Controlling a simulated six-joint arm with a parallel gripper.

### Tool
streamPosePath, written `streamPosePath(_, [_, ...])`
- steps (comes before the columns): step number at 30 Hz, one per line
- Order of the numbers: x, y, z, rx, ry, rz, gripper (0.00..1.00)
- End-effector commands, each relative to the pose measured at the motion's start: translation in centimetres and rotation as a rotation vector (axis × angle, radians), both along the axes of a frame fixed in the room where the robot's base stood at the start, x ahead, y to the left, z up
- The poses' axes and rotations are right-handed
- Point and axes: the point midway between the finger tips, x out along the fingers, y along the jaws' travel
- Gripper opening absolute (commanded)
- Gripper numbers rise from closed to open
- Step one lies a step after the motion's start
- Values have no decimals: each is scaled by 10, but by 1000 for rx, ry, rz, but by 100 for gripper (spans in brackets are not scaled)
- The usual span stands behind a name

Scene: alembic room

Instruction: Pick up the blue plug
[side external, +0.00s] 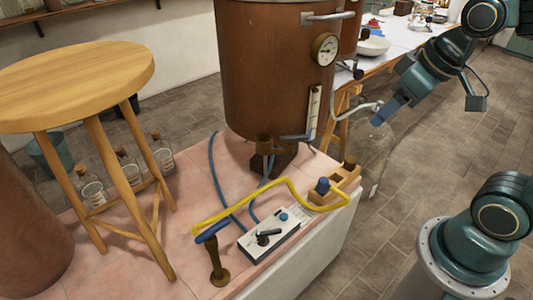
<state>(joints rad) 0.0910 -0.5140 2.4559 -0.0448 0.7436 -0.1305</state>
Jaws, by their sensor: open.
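A dark blue plug (322,186) stands upright in a wooden block (338,189) near the front right edge of the pink tiled counter. A darker stopper stands in the same block behind it. My gripper (376,118) is up and to the right of the block, in the air beyond the counter edge, apart from the plug. It is open, and nothing shows held in it. The gap between its fingers is small and hard to make out.
A yellow tube (252,207) arches over a white control box (270,233) and passes close to the block. A copper boiler (270,70) with a gauge stands behind. A wooden stool (75,85) is at left. Clear glassware (372,150) shows below my gripper.

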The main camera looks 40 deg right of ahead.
Motion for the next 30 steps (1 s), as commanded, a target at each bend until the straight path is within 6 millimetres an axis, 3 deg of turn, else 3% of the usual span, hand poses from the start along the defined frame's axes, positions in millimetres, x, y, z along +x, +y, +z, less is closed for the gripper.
streamPosePath(15, [83, -38, -63, -24, 57, 97, 59])
streamPosePath(30, [134, -88, -155, -8, 79, 164, 59])
